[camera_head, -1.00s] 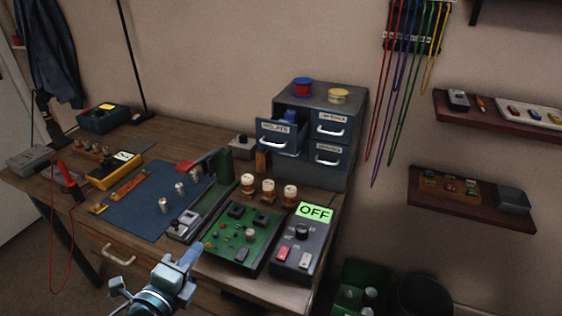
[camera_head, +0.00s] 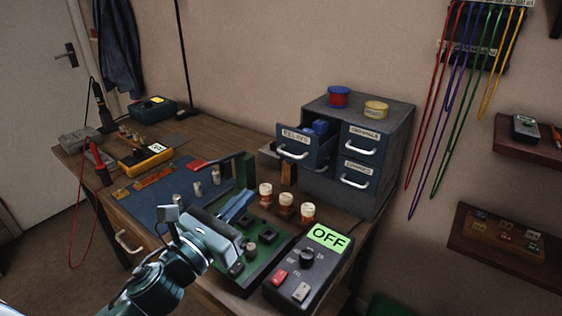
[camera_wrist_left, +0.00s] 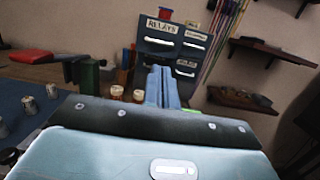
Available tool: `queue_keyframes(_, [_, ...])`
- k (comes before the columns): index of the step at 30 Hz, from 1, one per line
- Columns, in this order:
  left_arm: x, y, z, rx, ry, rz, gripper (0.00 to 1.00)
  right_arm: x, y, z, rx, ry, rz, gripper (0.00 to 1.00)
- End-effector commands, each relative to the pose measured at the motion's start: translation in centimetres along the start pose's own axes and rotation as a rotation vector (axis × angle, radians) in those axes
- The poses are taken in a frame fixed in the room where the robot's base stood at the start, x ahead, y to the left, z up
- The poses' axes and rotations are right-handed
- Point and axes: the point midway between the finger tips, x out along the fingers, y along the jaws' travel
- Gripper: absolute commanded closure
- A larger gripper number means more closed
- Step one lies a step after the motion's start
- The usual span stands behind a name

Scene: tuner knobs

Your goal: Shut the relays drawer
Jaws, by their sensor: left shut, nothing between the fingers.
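The relays drawer (camera_head: 305,148) is the upper left drawer of a grey-blue cabinet (camera_head: 385,122) at the back right of the bench. It is pulled out, with blue parts inside and a white handle (camera_head: 293,155) on its front. In the left wrist view the relays drawer (camera_wrist_left: 160,35) shows straight ahead, beyond the fingers. My left gripper (camera_head: 240,203) is shut and empty, above the green circuit board and in front of the cabinet, apart from the drawer. My right gripper is not in view.
Several brown-and-white jars (camera_head: 286,205) stand between my gripper and the cabinet. A tester reading OFF (camera_head: 308,268) is at the front right. A red spool (camera_head: 339,97) and a yellow spool (camera_head: 376,108) sit on the cabinet. Coloured cords (camera_head: 460,100) hang on the wall to its right.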

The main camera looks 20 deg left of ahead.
Motion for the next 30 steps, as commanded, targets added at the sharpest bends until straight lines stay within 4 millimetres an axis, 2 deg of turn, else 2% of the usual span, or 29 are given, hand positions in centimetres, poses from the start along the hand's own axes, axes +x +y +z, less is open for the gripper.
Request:
queue_keyframes(9, [6.4,0.0,0.3,-0.003,-0.003,0.001,1.0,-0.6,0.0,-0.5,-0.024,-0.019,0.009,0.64])
queue_keyframes(15, [9.8,0.0,0.2,-0.003,-0.002,0.001,1.0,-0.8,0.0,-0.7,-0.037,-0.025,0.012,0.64])
queue_keyframes(21, [11.4,0.0,0.1,-0.003,0.0,0.0,1.0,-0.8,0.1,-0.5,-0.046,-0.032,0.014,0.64])
queue_keyframes(30, [11.7,0.0,0.0,-0.003,0.001,0.0,1.0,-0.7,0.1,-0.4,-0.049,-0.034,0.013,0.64])
